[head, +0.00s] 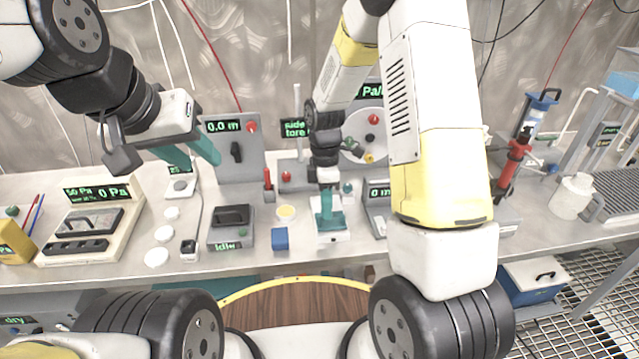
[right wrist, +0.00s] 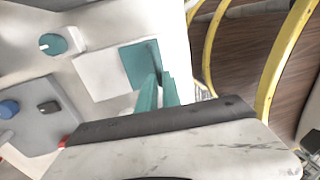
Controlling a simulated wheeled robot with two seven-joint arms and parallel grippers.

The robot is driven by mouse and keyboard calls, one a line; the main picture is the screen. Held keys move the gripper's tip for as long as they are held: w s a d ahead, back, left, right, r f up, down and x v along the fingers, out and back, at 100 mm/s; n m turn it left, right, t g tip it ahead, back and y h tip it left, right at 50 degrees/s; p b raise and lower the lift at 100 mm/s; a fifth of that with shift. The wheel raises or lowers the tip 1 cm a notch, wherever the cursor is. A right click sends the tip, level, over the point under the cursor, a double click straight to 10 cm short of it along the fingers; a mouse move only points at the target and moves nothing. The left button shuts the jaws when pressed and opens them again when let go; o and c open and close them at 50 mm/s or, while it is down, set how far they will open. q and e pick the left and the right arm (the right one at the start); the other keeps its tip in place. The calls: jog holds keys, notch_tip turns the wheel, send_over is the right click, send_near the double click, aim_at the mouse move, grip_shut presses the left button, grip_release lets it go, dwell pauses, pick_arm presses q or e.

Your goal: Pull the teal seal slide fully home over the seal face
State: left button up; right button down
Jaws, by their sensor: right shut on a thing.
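The teal seal slide (right wrist: 138,62) lies on a pale flat plate (right wrist: 98,75) in the right wrist view. In the head view this is the small white block (head: 333,238) near the bench's front edge. My right gripper (head: 328,212) points down over the block and is shut on the slide; its teal fingers (right wrist: 160,92) also show in the right wrist view and hide part of the slide. The seal face cannot be told apart from the plate. My left gripper (head: 192,152) is open and empty, above the back left of the bench.
A grey box (head: 232,228) is further left. A grey panel with a display (head: 378,205) stands close on the right. A round wooden-topped stool (head: 295,305) is in front of the bench.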

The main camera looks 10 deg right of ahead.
jog(key=shift+s, duration=0.2)
jog(key=c, duration=1.5)
grip_release()
jog(key=shift+s, duration=0.1)
jog(key=shift+w+r, duration=0.25)
jog(key=shift+r, duration=1)
jog(key=shift+w+r, duration=0.3)
jog(key=shift+r, duration=1)
jog(key=shift+w+r, duration=0.25)
jog(key=shift+r, duration=1)
